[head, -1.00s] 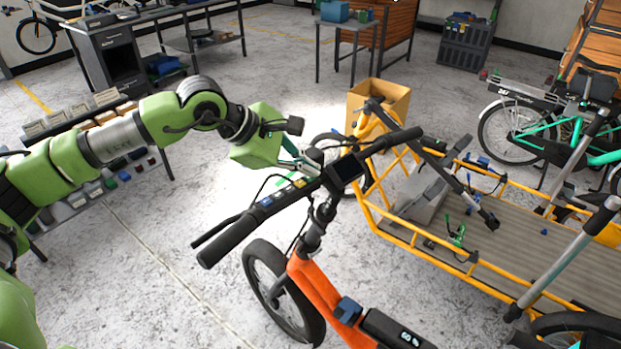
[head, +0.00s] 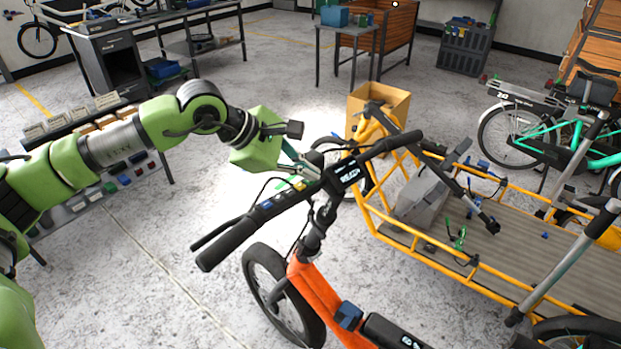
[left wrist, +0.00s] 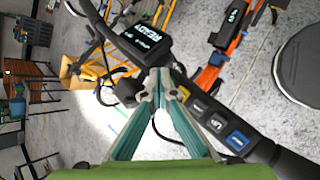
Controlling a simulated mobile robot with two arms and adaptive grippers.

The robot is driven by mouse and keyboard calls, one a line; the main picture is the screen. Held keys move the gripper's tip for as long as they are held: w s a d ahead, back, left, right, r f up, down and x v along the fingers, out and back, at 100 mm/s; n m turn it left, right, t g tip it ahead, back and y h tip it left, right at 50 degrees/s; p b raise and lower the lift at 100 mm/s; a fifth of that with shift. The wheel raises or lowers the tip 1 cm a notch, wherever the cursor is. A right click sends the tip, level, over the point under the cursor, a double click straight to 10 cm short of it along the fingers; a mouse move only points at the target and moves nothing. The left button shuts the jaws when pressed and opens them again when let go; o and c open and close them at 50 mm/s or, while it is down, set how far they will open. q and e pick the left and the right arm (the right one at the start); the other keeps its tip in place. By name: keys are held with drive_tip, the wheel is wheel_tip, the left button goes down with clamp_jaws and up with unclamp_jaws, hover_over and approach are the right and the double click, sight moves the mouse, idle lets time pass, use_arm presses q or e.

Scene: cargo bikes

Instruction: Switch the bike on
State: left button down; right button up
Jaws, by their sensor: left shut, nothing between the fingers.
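The orange bike (head: 318,290) stands in the middle, its black handlebar (head: 235,240) running diagonally. The display (head: 347,172) on the bar is lit with white text; in the left wrist view the display (left wrist: 148,42) reads "READY". A row of buttons on the bar includes a yellow button (left wrist: 183,92) and a blue button (left wrist: 237,139). My left gripper (head: 314,170) is shut and empty, its tips at the bar between the display and the yellow button. In the left wrist view the tips (left wrist: 158,84) hide the spot beneath them; I cannot tell whether they touch. My right gripper is out of view.
A yellow cargo bike frame (head: 412,243) with a wooden deck stands close on the right. A cardboard box (head: 392,108) is behind the handlebar. Parts shelves (head: 85,200) stand at the left. The floor in front of the shelves is clear.

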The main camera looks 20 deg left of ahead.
use_arm(q)
drive_tip(key=shift+r, duration=0.55)
drive_tip(key=r+p, duration=0.1)
drive_tip(key=r, duration=0.2)
drive_tip(key=r+p, duration=0.2)
drive_tip(key=r, duration=0.1)
drive_tip(key=shift+w+d, duration=0.1)
drive_tip(key=shift+w, duration=0.1)
idle(0.4)
